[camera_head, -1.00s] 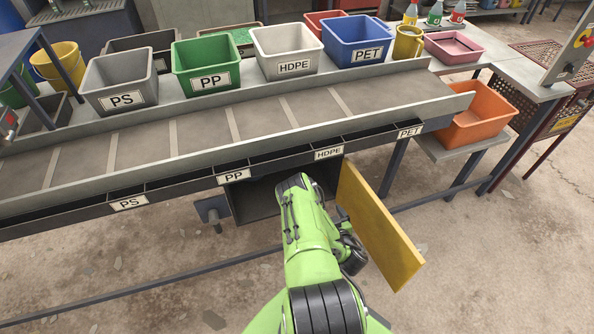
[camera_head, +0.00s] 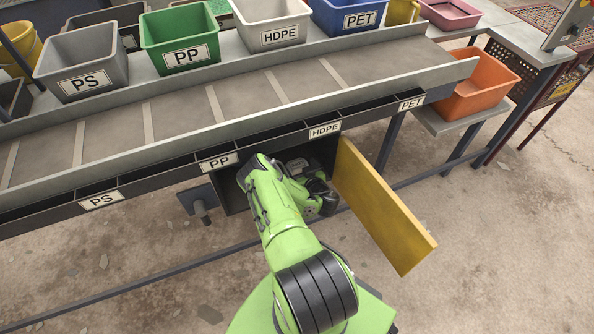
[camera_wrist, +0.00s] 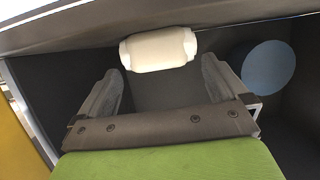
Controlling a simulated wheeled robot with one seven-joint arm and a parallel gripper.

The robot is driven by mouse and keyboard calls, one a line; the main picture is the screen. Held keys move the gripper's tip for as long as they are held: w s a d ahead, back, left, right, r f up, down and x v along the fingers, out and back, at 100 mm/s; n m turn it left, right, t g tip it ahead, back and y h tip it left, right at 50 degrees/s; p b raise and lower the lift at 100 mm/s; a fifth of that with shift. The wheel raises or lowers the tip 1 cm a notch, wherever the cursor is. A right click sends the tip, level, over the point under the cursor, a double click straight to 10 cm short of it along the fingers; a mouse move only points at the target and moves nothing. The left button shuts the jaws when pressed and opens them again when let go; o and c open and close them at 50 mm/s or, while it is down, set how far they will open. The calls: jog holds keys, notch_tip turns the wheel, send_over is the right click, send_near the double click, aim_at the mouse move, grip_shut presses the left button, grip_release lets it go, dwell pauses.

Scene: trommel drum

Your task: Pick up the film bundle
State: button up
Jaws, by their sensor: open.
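The film bundle looks to be the white roll (camera_wrist: 158,50) in the wrist view, lying crosswise inside a dark compartment under the conveyor. My gripper (camera_wrist: 160,80) is open, its two grey fingers spread apart. The roll is just beyond the fingertips and roughly centred between them; I cannot tell whether they touch. In the head view my green arm reaches into the compartment (camera_head: 232,196) below the conveyor's HDPE label, and the roll is hidden there.
A blue round object (camera_wrist: 268,68) is right of the roll, near the right finger. A yellow door panel (camera_head: 385,205) stands open right of the compartment. The conveyor (camera_head: 245,95) overhangs it. Bins line the back, and an orange bin (camera_head: 480,85) stands at right.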

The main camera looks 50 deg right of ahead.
aim_at(298, 167)
jog(key=x, duration=0.1)
jog(key=b+x, duration=0.1)
jog(key=x, duration=0.1)
jog(key=shift+w+f, duration=0.25)
jog(key=shift+f, duration=0.15)
jog(key=shift+r, duration=0.1)
jog(key=c, duration=0.7)
